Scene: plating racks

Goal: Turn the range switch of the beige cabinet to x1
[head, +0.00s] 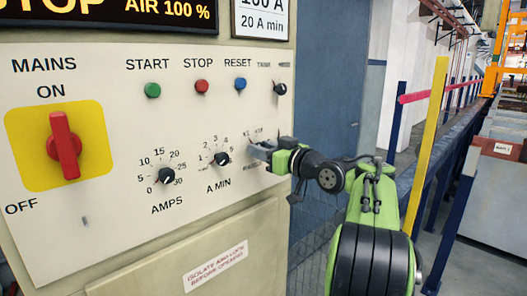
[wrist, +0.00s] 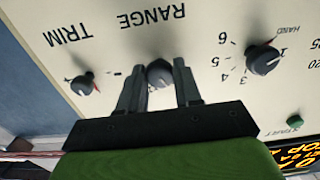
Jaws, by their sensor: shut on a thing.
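The beige cabinet (head: 130,215) fills the left of the head view. Its range switch (wrist: 160,73), a dark round knob under an upside-down RANGE label, shows in the wrist view. My gripper (wrist: 158,76) has one finger on each side of this knob and is shut on it. In the head view my gripper (head: 262,150) is at the panel's right side and covers the switch. Small scale marks show just above it, too small to read surely. I cannot tell which mark the switch points to.
The trim knob (wrist: 83,84) sits close beside the range switch. The A MIN dial (head: 220,159) and AMPS dial (head: 166,175) are left of my gripper. Above are the blue reset button (head: 240,84) and a black selector (head: 280,88). A yellow post (head: 426,140) stands at right.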

